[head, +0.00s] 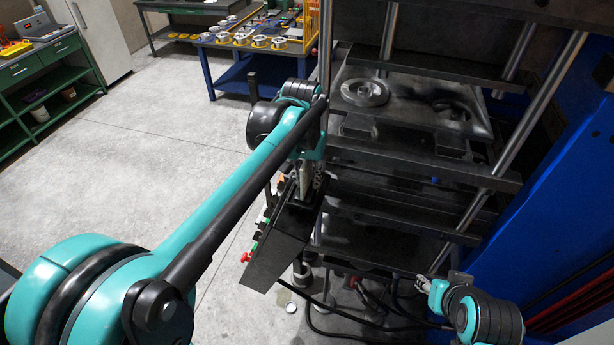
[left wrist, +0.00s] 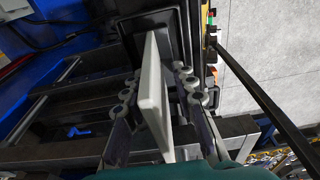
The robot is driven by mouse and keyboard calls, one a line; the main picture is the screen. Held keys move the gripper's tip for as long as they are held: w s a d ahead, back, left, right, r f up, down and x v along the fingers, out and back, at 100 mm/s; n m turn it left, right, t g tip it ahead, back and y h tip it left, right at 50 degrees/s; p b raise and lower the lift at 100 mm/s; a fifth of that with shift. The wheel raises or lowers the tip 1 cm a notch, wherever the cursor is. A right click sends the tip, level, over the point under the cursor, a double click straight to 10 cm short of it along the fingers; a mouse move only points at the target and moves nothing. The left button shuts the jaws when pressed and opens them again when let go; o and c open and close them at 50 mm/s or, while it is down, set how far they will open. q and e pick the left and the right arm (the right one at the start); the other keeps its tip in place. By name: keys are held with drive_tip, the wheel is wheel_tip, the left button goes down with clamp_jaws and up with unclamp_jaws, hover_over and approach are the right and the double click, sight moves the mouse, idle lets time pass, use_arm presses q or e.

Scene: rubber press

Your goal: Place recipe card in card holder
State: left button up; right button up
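The pale, flat recipe card (left wrist: 152,95) stands between the fingers of my left gripper (left wrist: 158,72) in the left wrist view. The fingers lie along both sides of it and appear shut on it. The card's far end reaches toward the dark, framed card holder (left wrist: 128,27) on the control box. I cannot tell whether it is inside or just above. In the head view my left gripper (head: 306,180) points down over the box, and the card (head: 304,172) shows only as a pale sliver. My right gripper (head: 432,284) is at lower right, its fingers unclear.
The black control box (head: 277,249) with coloured buttons is beside the press frame (head: 400,185). Metal rods and dark plates crowd the right side. Cables run on the floor below. Open concrete floor (head: 170,150) lies to the left; a blue workbench (head: 250,72) is behind.

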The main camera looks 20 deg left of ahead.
sight(305, 162)
use_arm(q)
drive_tip(key=shift+r, duration=0.25)
drive_tip(key=r, duration=0.4)
drive_tip(key=s+r, duration=0.1)
drive_tip(key=r, duration=0.2)
drive_tip(key=s+r, duration=0.1)
drive_tip(key=r, duration=0.3)
drive_tip(key=shift+r, duration=0.35)
